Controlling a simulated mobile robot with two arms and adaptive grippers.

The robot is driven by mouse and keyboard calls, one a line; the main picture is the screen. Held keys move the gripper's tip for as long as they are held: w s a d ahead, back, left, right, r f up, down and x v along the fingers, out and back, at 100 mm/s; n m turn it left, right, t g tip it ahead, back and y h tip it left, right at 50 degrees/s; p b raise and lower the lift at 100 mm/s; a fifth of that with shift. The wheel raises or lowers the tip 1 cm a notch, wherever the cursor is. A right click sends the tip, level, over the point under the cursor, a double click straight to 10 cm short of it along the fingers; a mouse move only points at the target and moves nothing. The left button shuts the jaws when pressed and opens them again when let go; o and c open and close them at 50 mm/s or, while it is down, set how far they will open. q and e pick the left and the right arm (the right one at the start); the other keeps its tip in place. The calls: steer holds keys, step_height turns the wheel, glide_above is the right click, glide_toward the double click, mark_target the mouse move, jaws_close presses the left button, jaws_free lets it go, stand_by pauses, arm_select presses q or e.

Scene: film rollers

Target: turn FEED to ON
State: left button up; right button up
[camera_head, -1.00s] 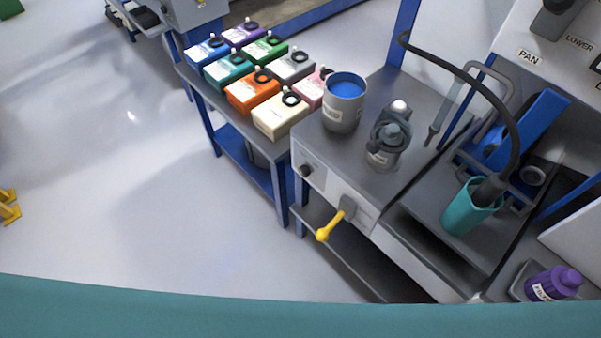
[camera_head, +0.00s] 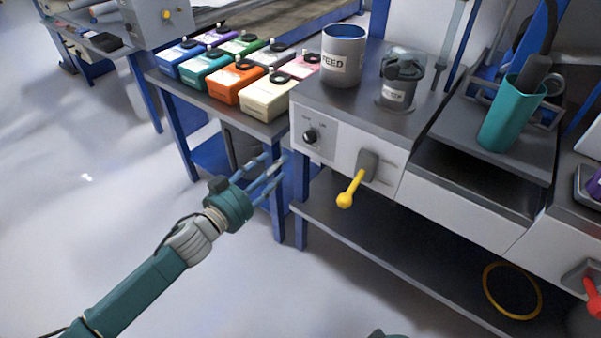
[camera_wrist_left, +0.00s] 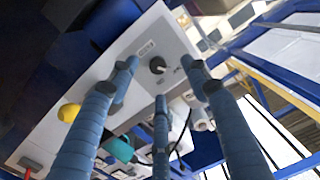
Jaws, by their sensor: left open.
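A small round black knob (camera_head: 309,136) sits on the pale front panel (camera_head: 325,153) of the machine, below the grey FEED container (camera_head: 343,56). Marks around the knob are too small to read. In the left wrist view the knob (camera_wrist_left: 157,65) shows ahead, between the fingertips, with a small label above it. My left gripper (camera_head: 272,178) is open and empty, to the left of and below the knob in the head view. Its fingers point toward the panel and appear apart from it. In the wrist view the three blue fingers (camera_wrist_left: 160,80) are spread.
A yellow-handled lever (camera_head: 352,187) sticks out right of the knob. Colored boxes (camera_head: 236,82) stand on the bench at left, whose blue leg (camera_head: 277,208) is close to my left gripper. A red-handled lever (camera_head: 592,296) is at far right. Floor at left is clear.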

mark_target(307, 140)
arm_select(q)
steer(key=shift+m+h, duration=0.3)
steer(key=shift+h, duration=0.1)
steer(key=x, duration=0.3)
steer(key=d+r+b+x, duration=0.1)
steer(key=x, duration=0.2)
steer(key=s+x, duration=0.1)
steer(key=x, duration=0.3)
steer(key=shift+d+r, duration=0.15)
steer(key=shift+r, duration=0.15)
steer(key=shift+w+d+b, duration=0.3)
steer(key=shift+w, duration=0.1)
arm_select(e)
steer(key=w+v, duration=0.1)
steer(key=v, duration=0.5)
steer(key=shift+w+r, duration=0.2)
steer(key=shift+w, duration=0.25)
steer(key=shift+a, duration=0.1)
